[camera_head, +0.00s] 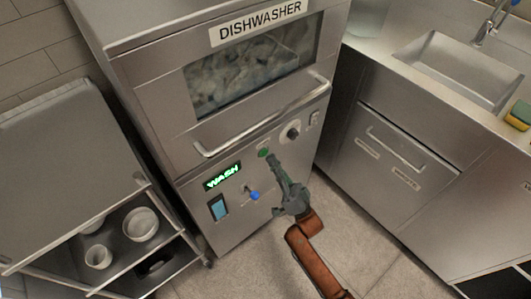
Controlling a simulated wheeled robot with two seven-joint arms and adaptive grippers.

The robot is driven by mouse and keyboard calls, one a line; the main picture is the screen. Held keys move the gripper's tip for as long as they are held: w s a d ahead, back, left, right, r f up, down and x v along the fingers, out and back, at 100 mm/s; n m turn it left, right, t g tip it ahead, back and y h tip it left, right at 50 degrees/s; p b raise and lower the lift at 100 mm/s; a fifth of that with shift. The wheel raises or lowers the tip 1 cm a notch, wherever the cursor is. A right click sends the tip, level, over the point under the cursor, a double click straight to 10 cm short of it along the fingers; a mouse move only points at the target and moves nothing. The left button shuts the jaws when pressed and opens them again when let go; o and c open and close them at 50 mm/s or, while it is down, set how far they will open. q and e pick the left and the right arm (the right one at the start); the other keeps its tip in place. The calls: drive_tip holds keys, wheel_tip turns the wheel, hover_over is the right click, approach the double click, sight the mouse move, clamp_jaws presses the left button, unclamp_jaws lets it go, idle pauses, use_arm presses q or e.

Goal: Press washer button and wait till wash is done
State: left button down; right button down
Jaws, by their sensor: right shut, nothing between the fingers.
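The dishwasher (150,85) is a steel cabinet with a "DISHWASHER" sign, a dark window with blurred pale shapes behind it, and a bar handle. Its lit green display (222,176) reads "WASH". A round green button (264,153) sits to the right of the display. My right gripper (272,161) is shut and empty, with its fingertips at or just below the green button; I cannot tell if they touch it. A blue-tipped lever (254,196) is to the left of the gripper. My left gripper is not in view.
A dark knob (293,134) and a small switch (314,118) are on the panel's right. A steel cart (75,140) with white bowls (140,224) stands at left. A counter with a sink (455,68) and sponge (519,113) is at right. The floor in front is clear.

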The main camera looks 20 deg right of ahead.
drive_tip(key=s, duration=0.1)
drive_tip(key=s+d+p, duration=0.1)
drive_tip(key=s, duration=0.1)
drive_tip(key=s+p, duration=0.1)
drive_tip(key=shift+s+d, duration=0.35)
drive_tip(key=shift+d, duration=0.05)
idle(0.9)
